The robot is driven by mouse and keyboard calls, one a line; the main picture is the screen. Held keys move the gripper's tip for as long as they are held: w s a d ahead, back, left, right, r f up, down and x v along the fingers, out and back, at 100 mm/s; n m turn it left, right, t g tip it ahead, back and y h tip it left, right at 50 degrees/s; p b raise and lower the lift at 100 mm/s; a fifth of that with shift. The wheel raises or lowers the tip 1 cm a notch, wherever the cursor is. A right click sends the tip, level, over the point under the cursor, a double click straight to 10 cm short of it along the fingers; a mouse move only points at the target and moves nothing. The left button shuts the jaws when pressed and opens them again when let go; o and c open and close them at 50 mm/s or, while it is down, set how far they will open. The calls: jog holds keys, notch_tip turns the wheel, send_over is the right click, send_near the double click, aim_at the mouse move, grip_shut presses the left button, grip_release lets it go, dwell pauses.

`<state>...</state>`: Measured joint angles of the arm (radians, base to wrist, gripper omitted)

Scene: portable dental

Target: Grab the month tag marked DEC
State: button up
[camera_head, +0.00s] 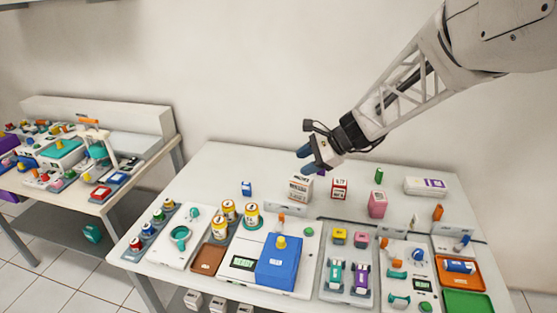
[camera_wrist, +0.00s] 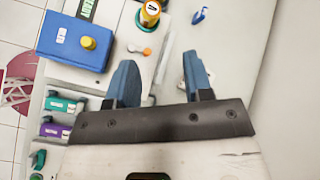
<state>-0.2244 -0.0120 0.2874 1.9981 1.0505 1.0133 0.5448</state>
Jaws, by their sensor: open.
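No tag can be read as DEC in either view; the print is too small. Several small labelled blocks stand on the back of the table in the head view: a blue one (camera_head: 246,188), a beige one with dark lettering (camera_head: 300,187), and a red-and-white one (camera_head: 339,188). I cannot tell which of them, if any, is the DEC tag. My gripper (camera_head: 306,160) is open above the back of the table, over the beige block. In the wrist view my blue fingers (camera_wrist: 159,65) are spread with nothing between them. The small blue block also shows there (camera_wrist: 199,15), beyond the fingertips.
A pink bottle (camera_head: 377,204) and a green piece (camera_head: 379,175) stand to the right. A wall rises behind the table. The back left tabletop is mostly clear.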

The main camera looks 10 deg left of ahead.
jog(key=w+a+f+m+y, duration=0.4)
jog(key=w+a+f+m, duration=0.3)
jog(key=w+a+f, duration=0.4)
jog(key=w+a, duration=0.2)
jog(key=a, duration=0.2)
jog(key=shift+w+f+t, duration=0.2)
jog(key=shift+t, duration=0.2)
send_near(247, 183)
jog(key=shift+s+a+f, duration=0.1)
jog(key=shift+s+a, duration=0.05)
jog(key=shift+a, duration=0.4)
jog(key=shift+x, duration=0.9)
jog(key=shift+a+f, duration=0.25)
jog(key=shift+a, duration=0.1)
jog(key=shift+a, duration=0.1)
jog(key=shift+x, duration=2.4)
grip_shut()
